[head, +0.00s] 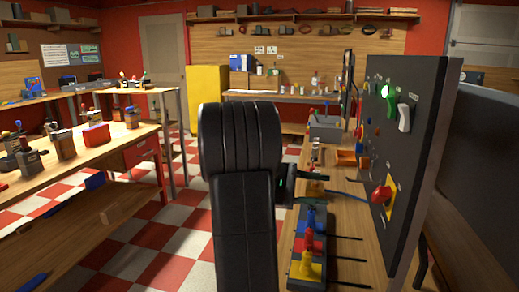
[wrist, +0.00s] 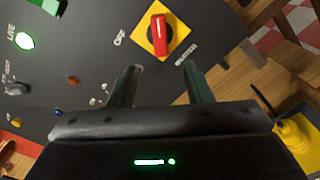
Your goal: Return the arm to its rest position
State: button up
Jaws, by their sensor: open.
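My gripper (wrist: 160,85) is open and empty in the wrist view, its two dark fingers apart and pointing at the dark control panel (wrist: 70,80). The panel's red rotary switch (wrist: 159,35) on a yellow plate lies beyond the fingertips, and nothing visibly touches it. In the head view my arm stands upright in the middle, with my gripper (head: 318,188) at its right, partly hidden by the arm. The control panel (head: 425,150) stands at the right, with the red switch (head: 381,194) low on its face. A green lamp (wrist: 24,41) on the panel is lit.
A left workbench (head: 90,155) holds tools and a red box (head: 96,135). Checkered floor (head: 170,240) is clear between the left bench and my arm.

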aim_at(375, 195)
jog(key=x, duration=1.3)
jog(key=shift+d, duration=0.1)
jog(key=shift+d+r+n+p, duration=0.1)
jog(key=shift+r+n+p, duration=0.2)
jog(key=shift+p, duration=0.25)
jog(key=n+p, duration=0.2)
jog(key=shift+w+p, duration=0.1)
jog(key=shift+p, duration=0.2)
jog(key=n+p, duration=0.3)
jog(key=shift+n, duration=0.3)
jog(key=shift+f+n+p, duration=0.25)
jog(key=shift+n+p, duration=0.8)
jog(key=shift+n, duration=0.05)
